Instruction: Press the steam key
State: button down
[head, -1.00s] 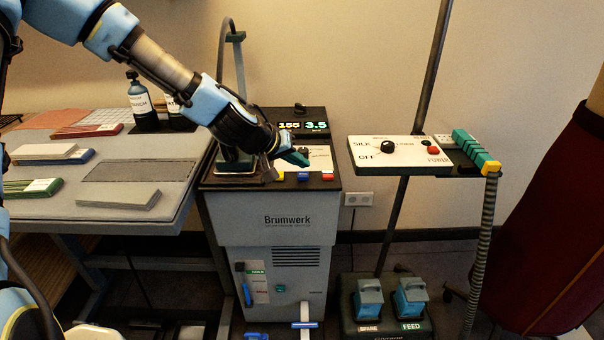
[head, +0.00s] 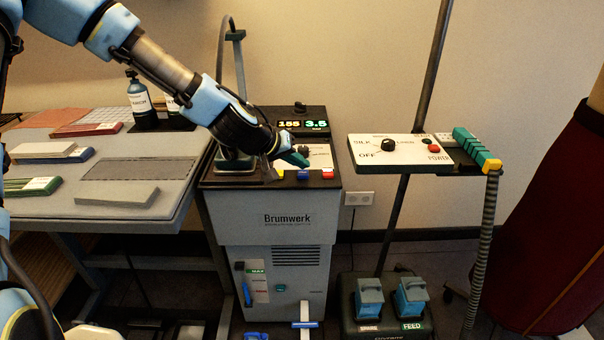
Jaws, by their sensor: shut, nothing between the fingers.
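The Brumwerk steam station (head: 272,232) stands at the centre, with a lit display reading 155 and 3.5 (head: 303,124). On its top front edge are a yellow key (head: 279,174), a blue key (head: 303,175) and a red key (head: 328,174); their labels are too small to read, so I cannot tell which is the steam key. My gripper (head: 300,160) is shut and empty, above the station's white panel just behind the keys. Its teal fingertips appear apart from the keys. The gripper and wrist hide part of the panel's left side.
The ironing table (head: 205,150) with cloths, blocks and bottles is at left. A white control panel (head: 375,150) with knob and red button stands on a pole at right. Foot pedals (head: 411,296) are on the floor. A dark red garment (head: 560,230) is far right.

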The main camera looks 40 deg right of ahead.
aim_at(300, 175)
jog(key=shift+f+b, duration=0.4)
jog(key=shift+f, duration=0.2)
dwell(0.6)
jog(key=shift+r, duration=0.2)
jog(key=shift+r+p, duration=0.75)
jog(key=shift+r, duration=0.05)
notch_tip(300, 175, up, 6)
jog(key=p, duration=0.4)
dwell(0.5)
